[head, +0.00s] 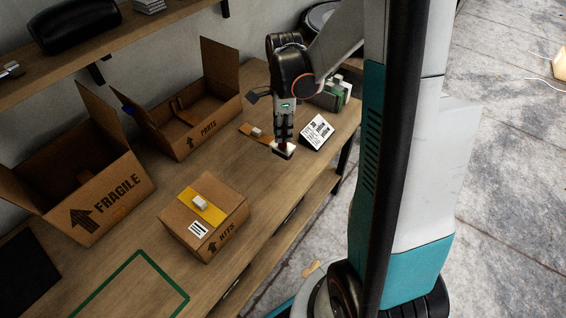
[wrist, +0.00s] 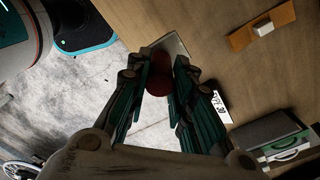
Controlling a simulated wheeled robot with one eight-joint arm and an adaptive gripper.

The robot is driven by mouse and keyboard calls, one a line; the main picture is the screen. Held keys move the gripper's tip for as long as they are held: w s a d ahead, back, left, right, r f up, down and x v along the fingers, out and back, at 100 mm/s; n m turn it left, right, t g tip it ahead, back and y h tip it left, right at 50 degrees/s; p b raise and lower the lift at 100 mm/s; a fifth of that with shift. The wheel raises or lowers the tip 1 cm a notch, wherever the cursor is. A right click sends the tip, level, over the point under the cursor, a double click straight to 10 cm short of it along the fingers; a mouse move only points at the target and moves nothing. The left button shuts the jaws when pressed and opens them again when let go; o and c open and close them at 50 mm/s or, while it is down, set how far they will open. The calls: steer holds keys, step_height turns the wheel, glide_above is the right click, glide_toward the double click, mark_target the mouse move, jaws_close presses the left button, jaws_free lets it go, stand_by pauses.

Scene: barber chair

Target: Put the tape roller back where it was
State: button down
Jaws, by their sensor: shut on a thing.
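My gripper (head: 283,140) points down over the right part of the wooden workbench (head: 246,110), close to its front edge. It is shut on the tape roller (head: 284,150), a small thing with a white part and a dark red part. In the wrist view the tape roller's dark red part (wrist: 158,84) shows between the fingers of my gripper (wrist: 160,88), with a pale flat part beyond it. I cannot tell whether the tape roller touches the bench. A white printed card (head: 317,131) stands tilted just right of it.
An orange-brown piece with a small pale block (head: 257,132) lies behind my gripper. A green and grey case (head: 330,95) is at the bench's far right. Open boxes marked PARTS (head: 208,128) and FRAGILE (head: 105,205), and a closed KITS box (head: 225,240), stand left.

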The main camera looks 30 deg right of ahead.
step_height(320, 180, down, 12)
steer(key=b, duration=0.4)
steer(key=shift+f, duration=0.15)
steer(key=c, duration=1.4)
jaws_free()
steer(key=shift+f, duration=0.1)
step_height(320, 180, up, 12)
steer(key=p, duration=0.4)
steer(key=shift+d, duration=0.15)
